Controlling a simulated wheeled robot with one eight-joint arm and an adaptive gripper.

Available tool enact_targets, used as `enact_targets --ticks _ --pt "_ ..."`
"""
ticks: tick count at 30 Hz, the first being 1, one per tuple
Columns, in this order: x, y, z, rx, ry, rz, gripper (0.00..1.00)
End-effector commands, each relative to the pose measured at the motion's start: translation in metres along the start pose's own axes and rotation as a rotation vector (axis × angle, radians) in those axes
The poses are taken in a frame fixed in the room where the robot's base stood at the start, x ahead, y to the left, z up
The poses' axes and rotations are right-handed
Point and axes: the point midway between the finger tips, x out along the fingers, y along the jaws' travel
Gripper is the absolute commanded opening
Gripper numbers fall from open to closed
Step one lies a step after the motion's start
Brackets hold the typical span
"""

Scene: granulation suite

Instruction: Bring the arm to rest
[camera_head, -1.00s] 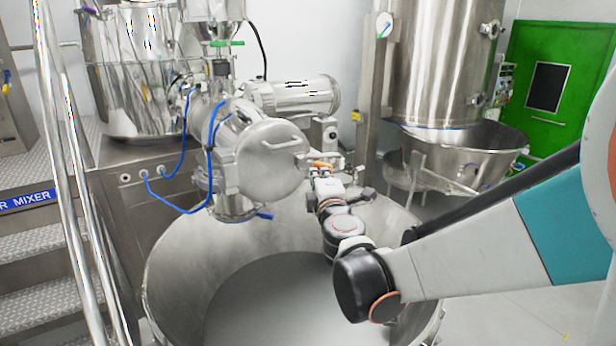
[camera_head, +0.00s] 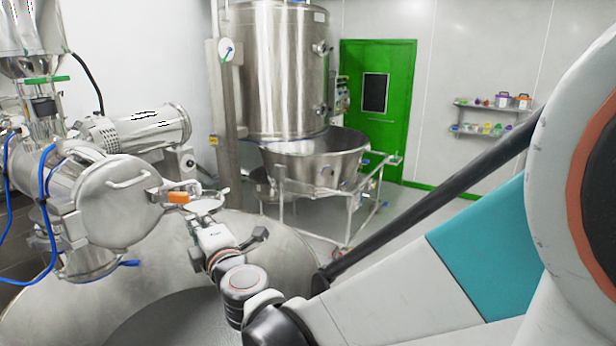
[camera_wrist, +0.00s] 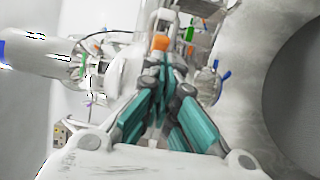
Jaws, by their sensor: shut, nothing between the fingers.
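My arm reaches from the right edge of the head view down to the lower middle, then out over the big round steel bowl (camera_head: 285,250). My gripper end (camera_head: 207,228) is above the bowl's far side, close to the round-lidded steel mill (camera_head: 120,205) and its orange latch (camera_head: 178,197). In the wrist view my gripper (camera_wrist: 164,85) shows teal fingers that come together, with nothing held. The orange part (camera_wrist: 160,43) shows just past the fingertips; I cannot tell whether they touch it.
A steel motor cylinder (camera_head: 145,128) stands behind the mill, with blue hoses (camera_head: 45,195) at left. A tall steel vessel (camera_head: 285,75) over a wheeled bowl (camera_head: 315,160) stands beyond. A green door (camera_head: 377,130) and wall shelves (camera_head: 490,118) are at the back.

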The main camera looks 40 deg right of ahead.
Motion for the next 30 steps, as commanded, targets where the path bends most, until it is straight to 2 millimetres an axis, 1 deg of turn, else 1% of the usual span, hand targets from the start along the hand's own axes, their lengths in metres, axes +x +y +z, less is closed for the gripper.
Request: enact_targets --ticks 1,5,8,11,12,14,15,17,18,20,21,24,27,30 --pt "-0.005 0.0 0.004 0.0 -0.003 0.0 0.0" --pt "-0.011 -0.004 0.013 0.043 -0.028 -0.005 0.0" --pt "-0.021 -0.015 0.031 0.155 -0.093 -0.021 0.0" --pt "-0.037 -0.038 0.056 0.332 -0.196 -0.062 0.0" --pt "-0.046 -0.05 0.065 0.411 -0.241 -0.085 0.0" --pt "-0.06 -0.071 0.078 0.529 -0.31 -0.127 0.0" --pt "-0.071 -0.086 0.084 0.607 -0.354 -0.16 0.0" --pt "-0.089 -0.11 0.09 0.722 -0.417 -0.214 0.0" --pt "-0.101 -0.127 0.092 0.797 -0.457 -0.254 0.0" --pt "-0.121 -0.154 0.091 0.908 -0.514 -0.321 0.0" --pt "-0.135 -0.171 0.088 0.981 -0.549 -0.37 0.0" --pt "-0.17 -0.211 0.074 1.144 -0.62 -0.495 0.0" --pt "-0.2 -0.24 0.055 1.273 -0.669 -0.611 0.0" --pt "-0.222 -0.256 0.038 1.36 -0.696 -0.7 0.0"
